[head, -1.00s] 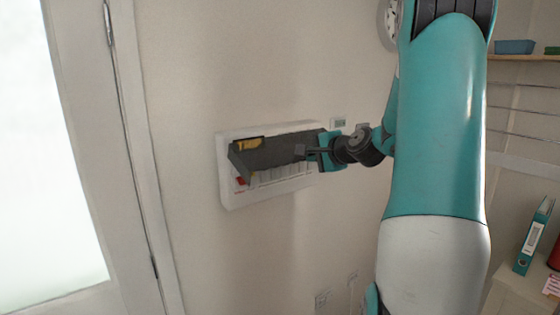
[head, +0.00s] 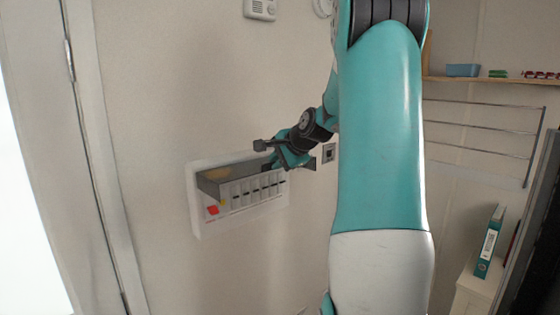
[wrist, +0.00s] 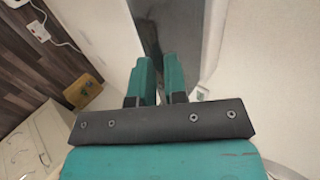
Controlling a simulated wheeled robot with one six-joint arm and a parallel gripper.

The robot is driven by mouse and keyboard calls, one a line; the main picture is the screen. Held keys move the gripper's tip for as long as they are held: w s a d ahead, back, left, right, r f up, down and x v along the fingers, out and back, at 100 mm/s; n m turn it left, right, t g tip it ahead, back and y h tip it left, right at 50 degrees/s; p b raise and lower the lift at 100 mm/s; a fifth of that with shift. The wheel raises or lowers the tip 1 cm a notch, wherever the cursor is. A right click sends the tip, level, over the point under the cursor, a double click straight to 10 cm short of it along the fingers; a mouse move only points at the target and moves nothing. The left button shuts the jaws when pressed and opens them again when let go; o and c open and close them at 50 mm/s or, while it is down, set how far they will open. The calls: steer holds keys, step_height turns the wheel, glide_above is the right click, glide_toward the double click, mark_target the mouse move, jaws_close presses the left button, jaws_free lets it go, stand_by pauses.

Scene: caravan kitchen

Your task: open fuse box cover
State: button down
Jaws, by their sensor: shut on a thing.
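The white fuse box (head: 203,222) is mounted on the wall in the head view. Its dark grey cover (head: 222,184) is swung up and sticks out from the wall. Below it, a row of breakers and a red switch (head: 212,210) are exposed. My gripper (head: 277,163) is at the right end of the cover, shut on it. In the wrist view, the two teal fingers (wrist: 159,68) are close together with the dark cover (wrist: 150,35) at their tips. The exact contact is partly hidden by the fingers.
A door frame (head: 105,160) stands left of the fuse box. A small socket or switch (head: 329,152) is on the wall to the right. A wall rack (head: 480,130), a shelf and a teal binder (head: 489,243) are farther right. The wall below the box is clear.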

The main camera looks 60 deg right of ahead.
steer(key=shift+w+f, duration=0.2)
steer(key=shift+w, duration=0.05)
steer(key=c, duration=1.5)
jaws_free()
steer(key=shift+c, duration=0.2)
steer(key=shift+o, duration=1.1)
steer(key=shift+w+f, duration=0.1)
steer(key=shift+w, duration=0.05)
steer(key=b+v, duration=0.5)
steer(key=v, duration=1.2)
steer(key=shift+s, duration=0.45)
steer(key=shift+d, duration=0.15)
